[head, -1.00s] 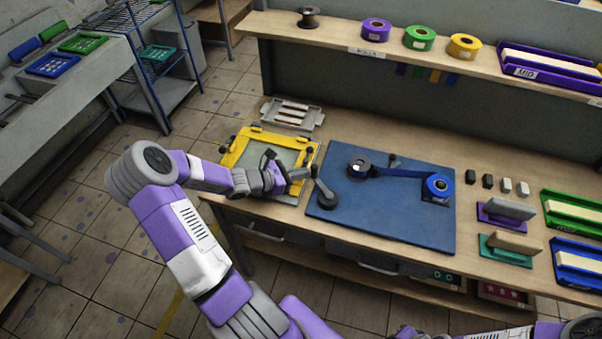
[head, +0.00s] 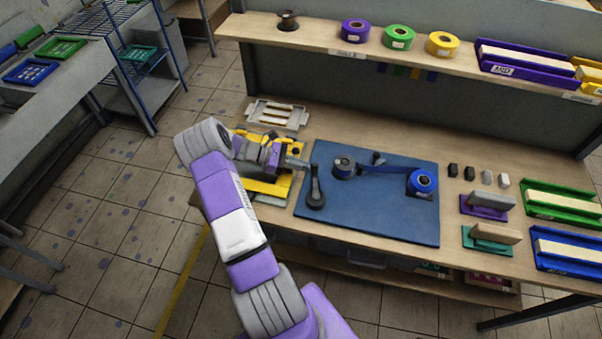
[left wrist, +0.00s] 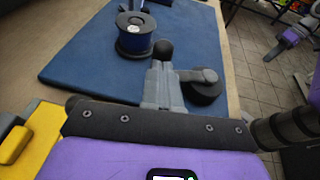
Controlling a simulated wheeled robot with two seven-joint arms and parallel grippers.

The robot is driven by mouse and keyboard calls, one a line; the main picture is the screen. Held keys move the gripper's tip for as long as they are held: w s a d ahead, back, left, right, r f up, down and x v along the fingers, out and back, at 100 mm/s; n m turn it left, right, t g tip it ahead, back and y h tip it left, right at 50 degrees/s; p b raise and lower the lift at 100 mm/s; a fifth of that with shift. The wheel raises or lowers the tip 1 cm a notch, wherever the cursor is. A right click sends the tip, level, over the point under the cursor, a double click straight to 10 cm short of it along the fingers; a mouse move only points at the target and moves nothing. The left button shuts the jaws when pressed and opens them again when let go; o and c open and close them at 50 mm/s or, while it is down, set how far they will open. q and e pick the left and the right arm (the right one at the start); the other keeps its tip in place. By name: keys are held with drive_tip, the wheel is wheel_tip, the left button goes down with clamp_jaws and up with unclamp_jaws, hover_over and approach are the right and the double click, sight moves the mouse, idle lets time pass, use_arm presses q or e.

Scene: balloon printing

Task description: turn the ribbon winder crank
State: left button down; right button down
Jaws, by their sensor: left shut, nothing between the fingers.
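The crank (head: 315,196) is dark grey and sits at the left side of the blue board (head: 375,225), its arm pointing towards the back. In the left wrist view its round base (left wrist: 204,91) lies just right of the fingers, and its black knob (left wrist: 163,49) shows just beyond the fingertips. My left gripper (head: 303,164) is shut and empty, close beside the crank's knob end; contact cannot be told. It also shows in the left wrist view (left wrist: 161,72). A dark spool (head: 344,165) and a blue ribbon roll (head: 421,182) stand on the board, with ribbon between them. My right gripper does not show.
A yellow frame (head: 268,187) lies under my left arm, with a grey tray (head: 277,114) behind it. Stamps (head: 486,203) and small blocks (head: 470,173) stand right of the board. The shelf above holds ribbon rolls (head: 398,37). The board's front part is clear.

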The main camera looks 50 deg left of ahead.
use_arm(q)
drive_tip(key=shift+w+d+m+g+h, duration=0.15)
drive_tip(key=shift+w+m+g+h, duration=0.25)
drive_tip(key=shift+w, duration=0.1)
drive_tip(key=shift+m+g+h, duration=0.5)
drive_tip(key=shift+m, duration=0.1)
drive_tip(key=w, duration=0.1)
drive_tip(key=w+d, duration=0.1)
drive_tip(key=w, duration=0.1)
drive_tip(key=w+d, duration=0.1)
drive_tip(key=shift+w+d, duration=0.2)
drive_tip(key=shift+w, duration=0.05)
drive_tip(key=shift+w+d, duration=0.55)
drive_tip(key=shift+w+d+m+g+b, duration=0.35)
drive_tip(key=shift+d+g+b, duration=0.1)
drive_tip(key=shift+d, duration=0.25)
drive_tip(key=d+m+g+h, duration=0.1)
drive_tip(key=w+d+m+g+h, duration=0.1)
drive_tip(key=g, duration=0.1)
drive_tip(key=shift+d+f+m+b, duration=0.1)
drive_tip(key=shift+m+b, duration=0.25)
drive_tip(key=shift+d, duration=0.6)
drive_tip(key=shift+w+d+m+g+h, duration=0.1)
drive_tip(key=shift+d+m+g+h, duration=0.2)
drive_tip(key=shift+d+m+g, duration=0.5)
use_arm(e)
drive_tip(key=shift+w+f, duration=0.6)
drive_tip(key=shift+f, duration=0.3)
use_arm(q)
drive_tip(key=shift+a, duration=0.15)
